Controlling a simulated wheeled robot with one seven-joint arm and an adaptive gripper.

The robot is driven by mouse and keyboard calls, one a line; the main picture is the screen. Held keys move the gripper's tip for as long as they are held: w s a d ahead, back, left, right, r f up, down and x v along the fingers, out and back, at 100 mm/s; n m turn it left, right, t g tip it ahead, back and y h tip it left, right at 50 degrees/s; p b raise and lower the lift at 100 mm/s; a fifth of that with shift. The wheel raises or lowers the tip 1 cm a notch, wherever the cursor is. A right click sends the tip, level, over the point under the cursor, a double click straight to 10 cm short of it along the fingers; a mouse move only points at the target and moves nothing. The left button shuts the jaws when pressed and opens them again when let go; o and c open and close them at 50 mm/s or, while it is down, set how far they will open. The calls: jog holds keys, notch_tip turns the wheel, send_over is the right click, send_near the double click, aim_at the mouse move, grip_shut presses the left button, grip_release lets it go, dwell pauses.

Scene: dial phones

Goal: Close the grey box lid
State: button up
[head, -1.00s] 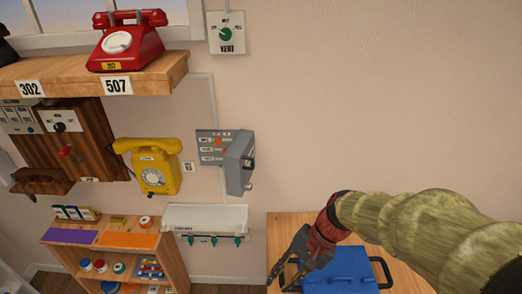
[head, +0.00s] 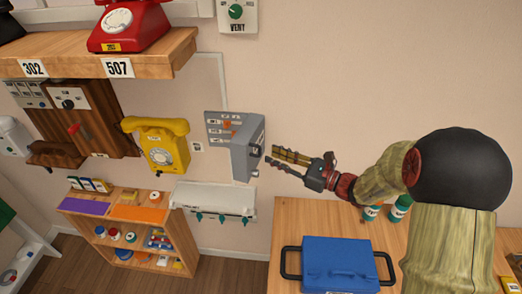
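The grey box (head: 222,128) is on the wall in the head view, with small labels and orange switches showing inside. Its grey lid (head: 246,152) stands open, swung out toward me at the box's right side. A dark latch or knob shows on the lid's right face. My gripper (head: 271,156) is just right of the lid, pointing left at it. Its two fingers are apart with nothing seen between them. A small gap seems to show between fingertips and lid, but I cannot tell the depth.
A yellow phone (head: 165,146) hangs left of the box. A white rack (head: 215,199) is below it. A blue case (head: 340,262) lies on the wooden table (head: 290,222), with green-capped bottles (head: 398,208) behind. The wall right of the box is bare.

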aim_at(260, 149)
jog(key=x, duration=0.6)
jog(key=shift+a, duration=0.1)
jog(key=shift+c, duration=1.2)
jog(key=c, duration=0.4)
